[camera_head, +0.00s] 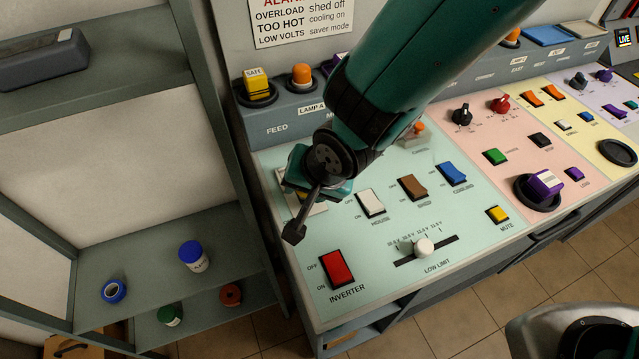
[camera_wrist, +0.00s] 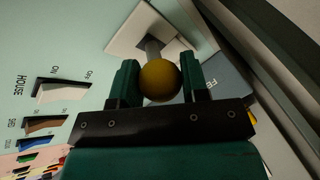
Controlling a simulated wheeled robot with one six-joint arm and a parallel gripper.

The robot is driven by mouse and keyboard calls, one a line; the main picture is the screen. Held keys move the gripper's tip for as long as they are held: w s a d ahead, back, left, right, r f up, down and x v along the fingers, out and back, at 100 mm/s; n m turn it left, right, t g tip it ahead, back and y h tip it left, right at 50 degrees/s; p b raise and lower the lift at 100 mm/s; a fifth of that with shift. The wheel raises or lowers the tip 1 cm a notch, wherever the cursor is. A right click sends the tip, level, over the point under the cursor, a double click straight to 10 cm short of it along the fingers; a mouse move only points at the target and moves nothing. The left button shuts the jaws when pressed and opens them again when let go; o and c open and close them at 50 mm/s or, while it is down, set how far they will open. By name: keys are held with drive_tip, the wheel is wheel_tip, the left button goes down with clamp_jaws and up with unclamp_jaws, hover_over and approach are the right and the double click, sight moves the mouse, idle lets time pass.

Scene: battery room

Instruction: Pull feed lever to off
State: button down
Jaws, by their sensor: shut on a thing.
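The feed lever has a yellow ball knob (camera_wrist: 160,81) on a short grey shaft, seen in the wrist view. The shaft rises from a slot in a pale square plate (camera_wrist: 126,31) on the light green panel. My gripper (camera_wrist: 160,72) has its two teal fingers on either side of the knob and is shut on it. In the head view my gripper (camera_head: 300,178) is low over the panel's left end, by the FEED label, and hides the knob and most of the plate (camera_head: 318,208). The lever's off marking is not readable.
Close by on the panel are the white house switch (camera_head: 370,203), a brown switch (camera_head: 413,187), a blue switch (camera_head: 453,173) and the red inverter switch (camera_head: 337,268). A yellow SAFE-marked block (camera_head: 257,84) sits on the ledge behind. Grey shelving (camera_head: 225,130) stands close on the left.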

drive_tip(key=shift+s+d+f+t+b, duration=0.1)
drive_tip(key=shift+s+f+t+b, duration=0.15)
drive_tip(key=shift+t+b, duration=0.25)
drive_tip(key=shift+s, duration=0.1)
drive_tip(key=c, duration=0.6)
unclamp_jaws()
drive_tip(key=shift+c, duration=0.2)
drive_tip(key=shift+r, duration=0.1)
drive_tip(key=v, duration=1.7)
drive_tip(key=shift+d, duration=0.35)
drive_tip(key=shift+s, duration=0.1)
